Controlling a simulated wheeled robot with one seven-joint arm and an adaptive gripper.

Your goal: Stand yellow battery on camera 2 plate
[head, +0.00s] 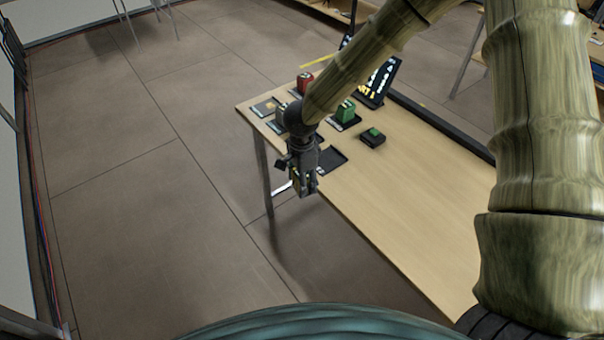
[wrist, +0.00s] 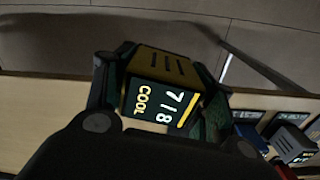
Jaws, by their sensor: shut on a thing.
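My gripper (head: 304,178) is shut on the yellow battery (head: 298,186) and holds it at the near left edge of the table. In the wrist view the battery (wrist: 165,65) sits between the fingers (wrist: 160,95). Plate labels are too small to read, so I cannot tell which is camera 2.
A red battery (head: 304,82), a green battery (head: 346,110) and a grey one (head: 280,113) stand on plates further back, partly behind my arm. A small dark box with a green top (head: 373,137) and a lit sign (head: 381,80) stand right. The near tabletop (head: 410,210) is clear.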

